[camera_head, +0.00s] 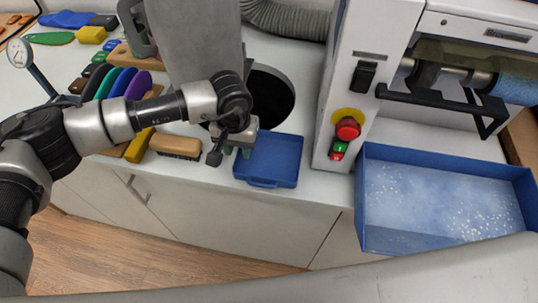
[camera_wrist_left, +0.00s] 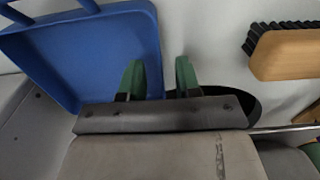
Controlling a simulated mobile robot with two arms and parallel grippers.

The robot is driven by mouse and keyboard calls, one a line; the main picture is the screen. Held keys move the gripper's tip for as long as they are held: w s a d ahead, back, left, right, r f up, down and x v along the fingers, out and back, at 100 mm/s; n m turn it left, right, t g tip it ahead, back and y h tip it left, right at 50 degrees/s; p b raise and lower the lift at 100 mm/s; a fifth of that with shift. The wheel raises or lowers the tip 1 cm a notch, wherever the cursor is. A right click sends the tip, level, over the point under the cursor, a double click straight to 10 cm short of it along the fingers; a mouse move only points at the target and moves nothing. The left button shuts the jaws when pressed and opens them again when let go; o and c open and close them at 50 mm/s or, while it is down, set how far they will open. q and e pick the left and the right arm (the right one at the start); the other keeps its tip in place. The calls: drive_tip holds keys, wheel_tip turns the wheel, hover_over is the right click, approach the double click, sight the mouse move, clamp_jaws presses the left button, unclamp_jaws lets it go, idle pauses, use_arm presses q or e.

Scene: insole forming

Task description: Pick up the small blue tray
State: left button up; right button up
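The small blue tray (camera_head: 270,160) lies on the white worktop near its front edge, with a handle on its front side. My left gripper (camera_head: 237,152) is at the tray's left edge. In the left wrist view the tray (camera_wrist_left: 90,60) fills the upper left. The two green fingers of my left gripper (camera_wrist_left: 158,80) are apart, one over the tray and one beyond its rim, with the rim between them. I cannot tell whether they touch it. My right gripper is not in view.
A wooden brush (camera_head: 175,147) lies left of the tray; it also shows in the wrist view (camera_wrist_left: 290,55). A round dark opening (camera_head: 270,95) is behind the tray. A machine with a red button (camera_head: 347,128) and a large blue bin (camera_head: 440,205) stand to the right.

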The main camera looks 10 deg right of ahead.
use_arm(q)
drive_tip(key=shift+w+f, duration=0.1)
drive_tip(key=shift+f, duration=0.8)
drive_tip(key=c, duration=0.3)
clamp_jaws()
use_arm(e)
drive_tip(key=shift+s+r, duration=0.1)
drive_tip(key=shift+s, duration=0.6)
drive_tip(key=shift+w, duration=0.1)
